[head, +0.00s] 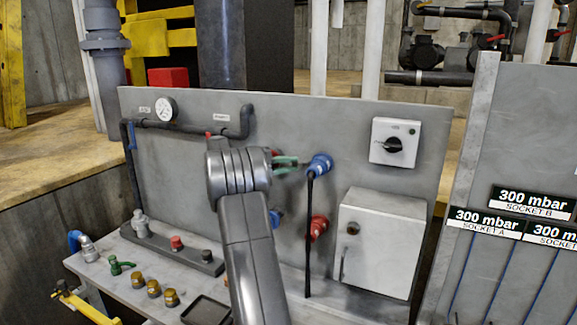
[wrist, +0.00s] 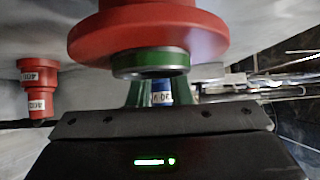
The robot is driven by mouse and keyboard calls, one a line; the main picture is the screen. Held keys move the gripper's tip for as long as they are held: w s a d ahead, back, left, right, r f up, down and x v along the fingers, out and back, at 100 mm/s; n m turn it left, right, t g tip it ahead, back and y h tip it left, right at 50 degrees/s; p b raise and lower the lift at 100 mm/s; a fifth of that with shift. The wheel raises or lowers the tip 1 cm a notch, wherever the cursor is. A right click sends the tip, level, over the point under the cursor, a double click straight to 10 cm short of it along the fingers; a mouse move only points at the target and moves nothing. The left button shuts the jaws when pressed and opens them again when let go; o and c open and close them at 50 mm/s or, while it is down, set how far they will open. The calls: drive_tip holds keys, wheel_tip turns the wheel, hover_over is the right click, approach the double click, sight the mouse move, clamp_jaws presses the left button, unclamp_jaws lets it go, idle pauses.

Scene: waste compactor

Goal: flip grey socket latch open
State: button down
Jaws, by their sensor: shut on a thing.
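I cannot pick out the grey socket or its latch with certainty. My gripper (head: 287,160) has green fingers in front of the grey panel, pointing right, a little left of a blue plug (head: 320,165). In the wrist view, a large red round fitting (wrist: 150,35) with a grey-green ring (wrist: 150,64) stands close above the fingers and hides their tips. The fingers (wrist: 160,93) stand slightly apart. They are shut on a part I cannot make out. A blue thing with a white label (wrist: 162,92) shows between them. My arm hides part of the panel.
Below the blue plug are a hanging black cable (head: 309,240) and a red socket (head: 320,228). A blue socket (head: 275,218) is beside my arm. A white box (head: 378,245) and a rotary switch (head: 394,142) are at right. Brass knobs (head: 154,289) stand on the ledge.

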idle(0.4)
drive_tip(key=c, duration=1.3)
unclamp_jaws()
drive_tip(key=shift+w, duration=0.1)
drive_tip(key=shift+a, duration=0.1)
drive_tip(key=shift+b+v, duration=1.95)
drive_tip(key=shift+v, duration=4.9)
